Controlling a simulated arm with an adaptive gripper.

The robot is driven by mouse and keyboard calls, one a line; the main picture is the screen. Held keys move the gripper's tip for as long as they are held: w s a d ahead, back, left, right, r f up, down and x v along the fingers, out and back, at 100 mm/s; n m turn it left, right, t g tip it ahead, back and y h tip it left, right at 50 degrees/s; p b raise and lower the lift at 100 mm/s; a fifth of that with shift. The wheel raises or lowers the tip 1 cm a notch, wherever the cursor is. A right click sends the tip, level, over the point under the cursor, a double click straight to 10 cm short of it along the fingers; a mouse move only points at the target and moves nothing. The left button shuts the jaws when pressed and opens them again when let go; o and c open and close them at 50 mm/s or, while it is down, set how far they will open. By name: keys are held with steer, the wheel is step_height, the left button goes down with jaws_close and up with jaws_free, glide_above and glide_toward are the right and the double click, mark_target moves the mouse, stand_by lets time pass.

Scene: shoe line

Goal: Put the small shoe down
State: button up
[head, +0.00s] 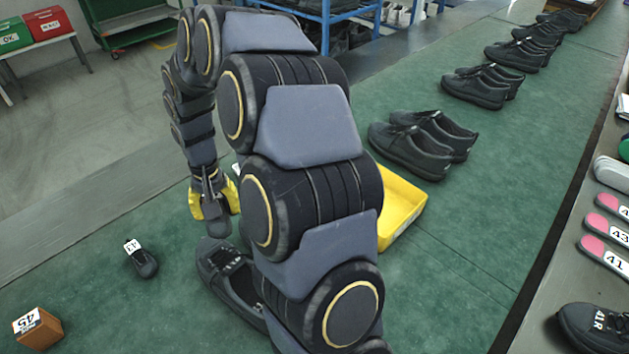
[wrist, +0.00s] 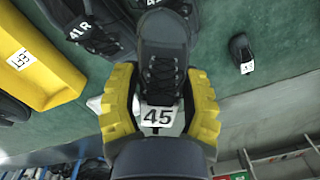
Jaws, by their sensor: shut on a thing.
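My gripper (head: 214,203) has yellow fingers and hangs low over the green work surface, left of my arm links. In the wrist view my gripper (wrist: 160,72) is shut on a small dark grey laced shoe (wrist: 163,45), one finger on each side. A white tag reading 45 (wrist: 157,117) shows at the shoe's near end. In the head view the held shoe (head: 222,223) is mostly hidden; I cannot tell whether it touches the surface. Another small dark shoe (head: 143,263) with a white tag stands apart at left; it also shows in the wrist view (wrist: 240,48).
A large dark shoe (head: 222,270) lies close below the gripper, partly behind my arm. A yellow tray (head: 400,207) stands right of my arm. A brown block marked 45 (head: 38,330) sits at front left. Pairs of shoes (head: 425,143) line the right. Green surface is clear around the tagged shoe.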

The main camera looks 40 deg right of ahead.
steer(key=s+d+f+m, duration=0.1)
steer(key=s+d+m, duration=0.6)
steer(key=d, duration=0.6)
steer(key=s+d+f+m, duration=0.1)
steer(key=s+d+m, duration=0.55)
steer(key=d, duration=0.65)
steer(key=shift+n, duration=0.85)
steer(key=w+d+f, duration=0.2)
steer(key=d+f, duration=0.1)
steer(key=f, duration=0.1)
steer(key=w+d+f, duration=0.2)
steer(key=d+f, duration=0.2)
steer(key=f, duration=0.1)
steer(key=w+d+f, duration=0.2)
steer(key=d+f, duration=0.1)
steer(key=f, duration=0.1)
steer(key=shift+w+d+f, duration=0.2)
steer(key=shift+w+f, duration=0.05)
steer(key=shift+f, duration=0.05)
steer(key=shift+w+d+f, duration=0.1)
steer(key=shift+d+f, duration=0.05)
steer(key=shift+f, duration=0.25)
steer(key=shift+w+f, duration=0.1)
steer(key=shift+f, duration=1.45)
